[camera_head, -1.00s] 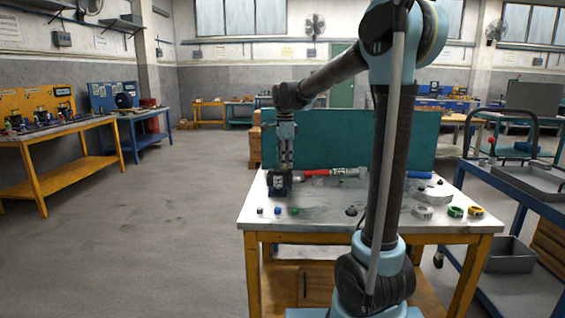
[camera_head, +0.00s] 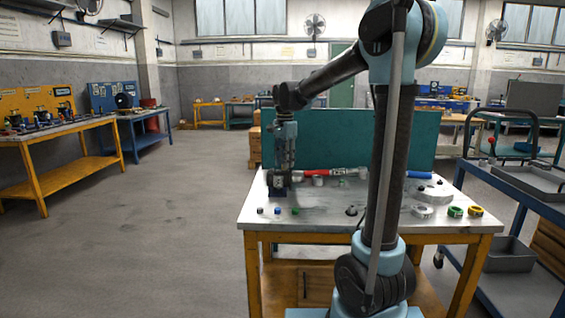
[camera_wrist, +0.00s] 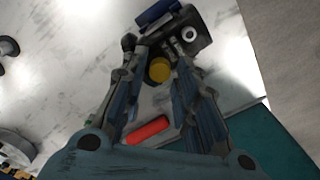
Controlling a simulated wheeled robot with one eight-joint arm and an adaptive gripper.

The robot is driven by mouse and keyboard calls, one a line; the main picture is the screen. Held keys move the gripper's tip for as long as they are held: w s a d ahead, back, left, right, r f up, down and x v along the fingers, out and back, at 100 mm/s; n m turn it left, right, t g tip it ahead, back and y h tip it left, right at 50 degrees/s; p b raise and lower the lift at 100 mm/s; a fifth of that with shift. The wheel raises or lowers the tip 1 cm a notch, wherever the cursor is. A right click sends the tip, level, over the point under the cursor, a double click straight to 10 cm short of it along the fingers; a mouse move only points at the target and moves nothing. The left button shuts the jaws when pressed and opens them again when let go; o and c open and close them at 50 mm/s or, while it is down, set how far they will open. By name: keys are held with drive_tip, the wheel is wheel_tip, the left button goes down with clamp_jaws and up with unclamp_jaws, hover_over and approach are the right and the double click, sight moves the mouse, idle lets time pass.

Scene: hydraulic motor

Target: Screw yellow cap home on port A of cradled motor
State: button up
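The motor is a dark block with a blue part (camera_head: 278,190) at the left of the table in the head view. In the wrist view the motor (camera_wrist: 205,42) is at the top, with a pale ringed port (camera_wrist: 189,34) exposed. The yellow cap (camera_wrist: 159,69) is at the motor's near side, between my gripper's fingers. My gripper (camera_wrist: 160,58) points down over the motor; it also shows in the head view (camera_head: 285,168). Whether the fingers touch the cap is unclear. The cap's thread and seating are hidden.
A red-handled tool (camera_head: 322,173) lies right of the motor; its red handle (camera_wrist: 147,131) also shows in the wrist view. Small blue (camera_head: 277,211) and green (camera_head: 295,211) caps lie in front. Green (camera_head: 455,212) and yellow (camera_head: 476,211) rings are at the right.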

clamp_jaws()
drive_tip(key=m, duration=0.5)
drive_tip(key=shift+m, duration=0.4)
drive_tip(key=m, duration=0.4)
drive_tip(key=shift+f, duration=0.1)
idle(0.4)
